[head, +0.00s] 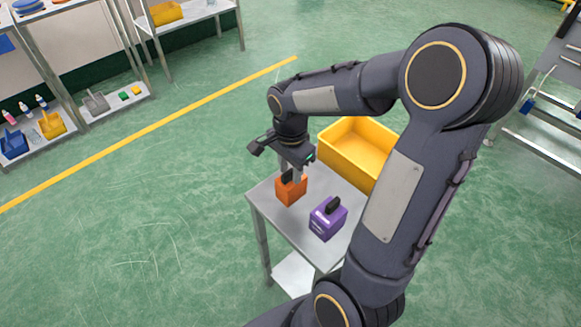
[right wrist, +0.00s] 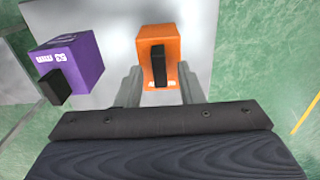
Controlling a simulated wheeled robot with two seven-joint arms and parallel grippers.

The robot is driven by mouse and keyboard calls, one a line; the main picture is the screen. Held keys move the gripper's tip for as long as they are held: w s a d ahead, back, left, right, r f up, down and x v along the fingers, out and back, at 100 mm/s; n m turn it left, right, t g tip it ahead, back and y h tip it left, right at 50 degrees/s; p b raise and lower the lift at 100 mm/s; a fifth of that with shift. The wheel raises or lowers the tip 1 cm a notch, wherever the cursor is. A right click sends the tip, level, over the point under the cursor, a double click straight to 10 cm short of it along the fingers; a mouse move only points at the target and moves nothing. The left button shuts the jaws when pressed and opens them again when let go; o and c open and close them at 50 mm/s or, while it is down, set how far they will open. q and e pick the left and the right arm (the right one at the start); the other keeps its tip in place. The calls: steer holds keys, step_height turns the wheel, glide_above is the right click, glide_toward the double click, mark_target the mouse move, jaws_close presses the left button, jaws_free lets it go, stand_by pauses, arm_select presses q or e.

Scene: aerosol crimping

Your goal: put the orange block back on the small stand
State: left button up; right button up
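The orange block (head: 291,191) has a black handle on top and is at the left corner of a small grey metal stand (head: 296,226). It also shows in the right wrist view (right wrist: 172,43), with its black handle (right wrist: 159,66). My right gripper (head: 297,174) is directly above the block. In the right wrist view its fingers (right wrist: 160,84) are spread on either side of the handle, with a gap on each side. The block looks upright on the stand top; its underside is hidden. My left gripper is in no view.
A purple block (head: 327,222) with a black handle stands on the same top, close to the orange one. A yellow bin (head: 345,153) is behind them. Shelves with small items (head: 52,125) stand at far left. The green floor left of the stand is free.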

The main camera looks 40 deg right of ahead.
steer(key=shift+r, duration=0.2)
step_height(320, 180, up, 12)
steer(key=p, duration=0.2)
steer(key=s+a+f+n+t+y, duration=0.3)
steer(key=s+a+n+t, duration=0.2)
steer(key=s+a+n, duration=0.6)
steer(key=s+n, duration=0.3)
steer(key=n, duration=0.1)
steer(key=shift+t+y, duration=0.3)
steer(key=shift+y, duration=0.1)
step_height(320, 180, up, 3)
steer(key=shift+f+p, duration=0.15)
steer(key=shift+p, duration=1.05)
